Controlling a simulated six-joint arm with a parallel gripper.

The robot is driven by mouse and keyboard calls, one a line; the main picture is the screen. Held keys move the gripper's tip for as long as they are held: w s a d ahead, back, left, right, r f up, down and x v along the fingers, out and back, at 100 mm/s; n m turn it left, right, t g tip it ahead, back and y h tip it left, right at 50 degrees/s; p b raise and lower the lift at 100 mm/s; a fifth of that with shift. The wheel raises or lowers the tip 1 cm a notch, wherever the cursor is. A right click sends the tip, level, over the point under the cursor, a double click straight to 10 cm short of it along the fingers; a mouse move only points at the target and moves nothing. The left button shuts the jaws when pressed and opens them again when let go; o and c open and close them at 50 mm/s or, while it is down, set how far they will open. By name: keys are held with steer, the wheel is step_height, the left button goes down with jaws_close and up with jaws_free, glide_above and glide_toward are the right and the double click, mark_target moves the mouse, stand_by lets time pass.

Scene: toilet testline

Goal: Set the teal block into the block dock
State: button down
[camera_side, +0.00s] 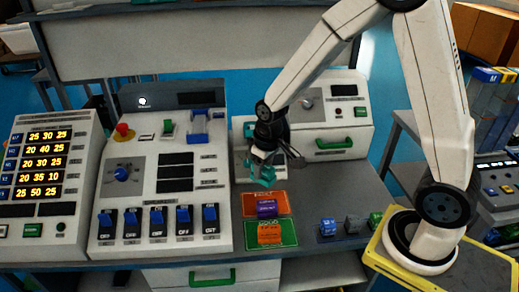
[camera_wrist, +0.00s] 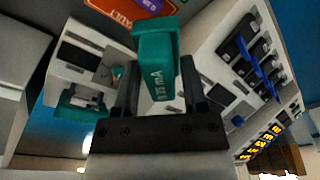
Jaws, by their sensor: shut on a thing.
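My gripper (camera_side: 264,160) is shut on the teal block (camera_side: 263,178) and holds it in the air, behind and above the orange mat. In the wrist view the teal block (camera_wrist: 155,62) sits between the two dark fingers, with white lettering ending in "mA" on its face. The block looks tilted in the side view, and my gripper hides part of it. The block dock cannot be clearly made out; a white panel stands behind my gripper, which partly hides it.
A purple block (camera_side: 267,208) lies on the orange mat (camera_side: 246,203), and an orange block (camera_side: 269,233) on the green mat (camera_side: 288,238). A blue block (camera_side: 327,227) and other small blocks sit to the right. A switch console (camera_side: 137,190) stands left; a green-handled machine (camera_side: 334,143) stands behind.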

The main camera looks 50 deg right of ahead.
steer(key=shift+w+a+r+m, duration=0.3)
steer(key=shift+w+a, duration=0.2)
steer(key=shift+a, duration=0.1)
steer(key=shift+w+d, duration=0.1)
steer(key=shift+w+d+r, duration=0.15)
steer(key=shift+w+d, duration=0.2)
steer(key=shift+d, duration=0.1)
steer(key=w+d+r+n, duration=0.3)
steer(key=d+r+n, duration=0.1)
steer(key=d, duration=0.5)
steer(key=w+d+r+n, duration=0.3)
steer(key=d+r+n, duration=0.2)
steer(key=d, duration=0.4)
steer(key=shift+d+y, duration=0.35)
steer(key=shift+y, duration=0.05)
